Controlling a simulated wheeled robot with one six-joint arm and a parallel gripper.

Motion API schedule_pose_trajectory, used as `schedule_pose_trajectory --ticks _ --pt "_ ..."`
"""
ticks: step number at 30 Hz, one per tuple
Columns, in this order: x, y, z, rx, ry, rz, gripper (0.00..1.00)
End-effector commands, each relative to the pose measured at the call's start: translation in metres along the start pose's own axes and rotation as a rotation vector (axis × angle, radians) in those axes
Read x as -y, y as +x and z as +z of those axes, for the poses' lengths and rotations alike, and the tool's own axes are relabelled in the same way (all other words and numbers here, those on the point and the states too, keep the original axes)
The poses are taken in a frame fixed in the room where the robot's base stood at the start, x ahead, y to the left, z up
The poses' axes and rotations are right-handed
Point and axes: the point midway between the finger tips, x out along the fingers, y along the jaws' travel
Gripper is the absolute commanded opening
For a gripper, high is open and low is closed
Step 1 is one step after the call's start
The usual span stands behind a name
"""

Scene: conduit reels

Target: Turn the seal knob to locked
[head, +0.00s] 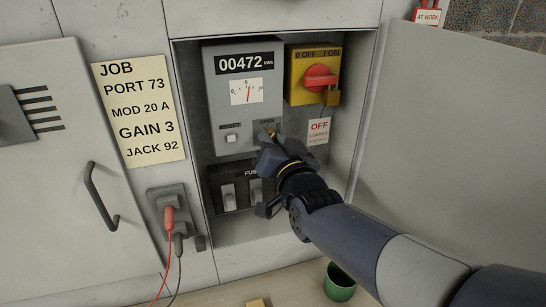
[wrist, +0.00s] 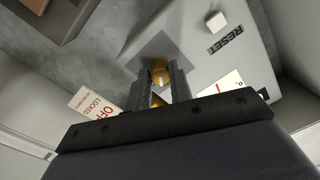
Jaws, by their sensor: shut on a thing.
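The seal knob, small and brass-coloured, shows between my fingers in the wrist view (wrist: 160,72). It sits on a darker plate at the lower right of the grey meter box (head: 228,112). In the head view the plate reads "OPEN" above the knob, and my gripper (head: 270,140) covers most of it. My gripper also shows in the wrist view (wrist: 160,88), its two dark fingers shut on the knob from both sides. The knob's pointing direction and any lower label are hidden.
A yellow switch box (head: 299,88) with a red handle and padlock is right of the meter. A fuse block (head: 229,196) is below. The open cabinet door (head: 460,150) stands at right. A green cup (head: 340,282) is on the floor below my arm.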

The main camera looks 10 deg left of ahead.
Motion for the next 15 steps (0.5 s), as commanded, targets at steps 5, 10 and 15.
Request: schedule_pose_trajectory --ticks 5,10,15 --pt "-0.0021 -0.0004 0.0058 -0.007 0.167 -0.001 0.00" --pt "-0.0015 -0.0003 0.0053 -0.011 0.329 0.000 0.00" --pt "-0.0011 -0.0001 0.0048 -0.015 0.489 0.002 0.00"
